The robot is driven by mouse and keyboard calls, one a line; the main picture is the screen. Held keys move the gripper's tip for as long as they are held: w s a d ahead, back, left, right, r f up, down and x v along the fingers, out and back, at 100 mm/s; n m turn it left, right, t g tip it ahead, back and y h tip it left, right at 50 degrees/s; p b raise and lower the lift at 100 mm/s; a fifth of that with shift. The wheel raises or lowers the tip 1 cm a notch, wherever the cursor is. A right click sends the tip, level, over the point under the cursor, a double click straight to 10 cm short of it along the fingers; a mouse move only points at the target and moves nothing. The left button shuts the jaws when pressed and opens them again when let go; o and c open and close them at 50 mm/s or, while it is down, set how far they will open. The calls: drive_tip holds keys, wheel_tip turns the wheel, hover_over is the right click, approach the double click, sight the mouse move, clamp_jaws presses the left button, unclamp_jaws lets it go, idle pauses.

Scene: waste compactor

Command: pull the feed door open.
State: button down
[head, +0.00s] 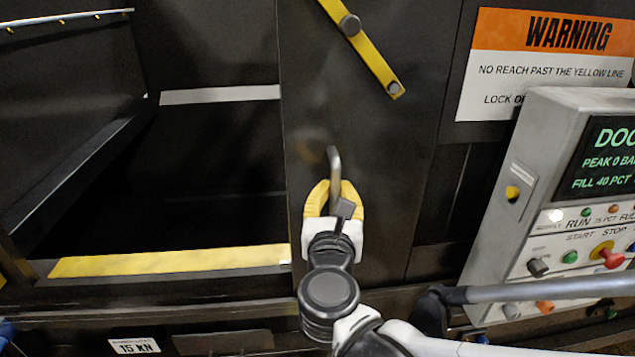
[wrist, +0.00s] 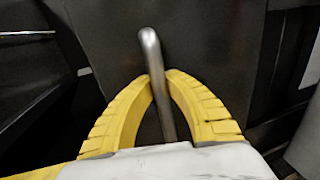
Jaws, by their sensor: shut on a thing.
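The feed door (head: 350,125) is a dark panel in the middle of the head view. To its left is a dark opening with a yellow strip along its lower edge. A bent metal handle (head: 334,160) stands out from the door. My gripper (head: 335,190), with yellow fingers, is shut on the handle. In the wrist view the grey handle (wrist: 151,45) runs between the two yellow fingertips (wrist: 160,80), and the door (wrist: 205,50) lies behind it. The lower part of the handle is partly hidden by my gripper.
A yellow bar (head: 370,55) with a round pivot sits on the door above the handle. A control box (head: 535,125) with a screen and buttons stands at the right, below a warning sign (head: 500,60). The yellow strip (head: 170,262) edges the dark opening.

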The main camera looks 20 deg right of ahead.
drive_tip(key=c, duration=1.5)
unclamp_jaws()
drive_tip(key=shift+s+a, duration=0.1)
drive_tip(key=shift+s, duration=0.05)
drive_tip(key=shift+o, duration=0.7)
drive_tip(key=shift+s+r, duration=0.15)
drive_tip(key=shift+s, duration=0.1)
drive_tip(key=shift+w, duration=0.2)
drive_tip(key=v, duration=1.2)
drive_tip(key=shift+s, duration=0.1)
